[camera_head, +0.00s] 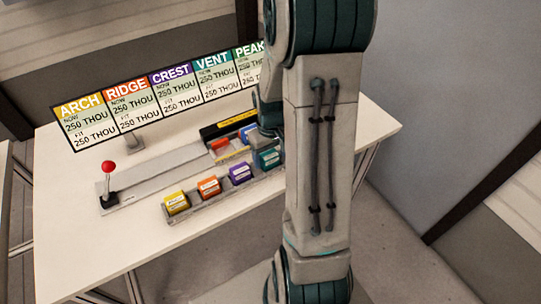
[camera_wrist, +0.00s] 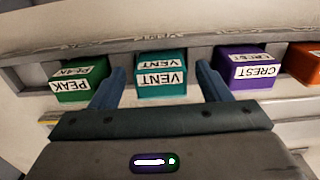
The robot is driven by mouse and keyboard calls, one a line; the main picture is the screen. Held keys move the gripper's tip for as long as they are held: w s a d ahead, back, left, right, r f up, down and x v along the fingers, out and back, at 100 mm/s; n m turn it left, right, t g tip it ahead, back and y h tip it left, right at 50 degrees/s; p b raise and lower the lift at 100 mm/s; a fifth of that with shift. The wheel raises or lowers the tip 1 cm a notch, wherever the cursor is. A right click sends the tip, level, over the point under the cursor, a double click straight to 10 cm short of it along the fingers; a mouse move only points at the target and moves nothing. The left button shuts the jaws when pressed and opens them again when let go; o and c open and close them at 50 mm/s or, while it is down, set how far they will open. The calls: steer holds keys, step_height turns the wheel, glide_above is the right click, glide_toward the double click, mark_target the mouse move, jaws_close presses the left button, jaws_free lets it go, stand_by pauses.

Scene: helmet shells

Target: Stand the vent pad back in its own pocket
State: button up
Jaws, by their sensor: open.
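The teal vent pad (camera_wrist: 162,82), labelled VENT, stands in the rack (camera_wrist: 205,48) between the green PEAK pad (camera_wrist: 80,82) and the purple CREST pad (camera_wrist: 246,72). My gripper (camera_wrist: 161,76) is open, with one blue finger on each side of the vent pad and visible gaps between. In the head view the vent pad (camera_head: 269,158) sits at the right end of the visible rack (camera_head: 190,210), close to my gripper (camera_head: 267,143). My arm hides the rack's far right end. The wrist view does not show how deep the pad sits.
Yellow (camera_head: 176,203), orange (camera_head: 209,187) and purple (camera_head: 240,173) pads stand in the rack. Behind are a black-and-yellow holder (camera_head: 225,126) with coloured pieces, a red-knobbed lever (camera_head: 107,182) and a sign board (camera_head: 160,95) reading 250 THOU throughout. The table's front left is clear.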

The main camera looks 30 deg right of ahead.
mark_target(270, 156)
step_height(270, 156, up, 11)
steer(key=s+a+r+t, duration=0.3)
steer(key=s+a+r, duration=0.3)
steer(key=s+a, duration=0.6)
steer(key=shift+s+r, duration=0.2)
steer(key=shift+r, duration=0.2)
steer(key=shift+d+m, duration=0.1)
steer(key=shift+m, duration=0.2)
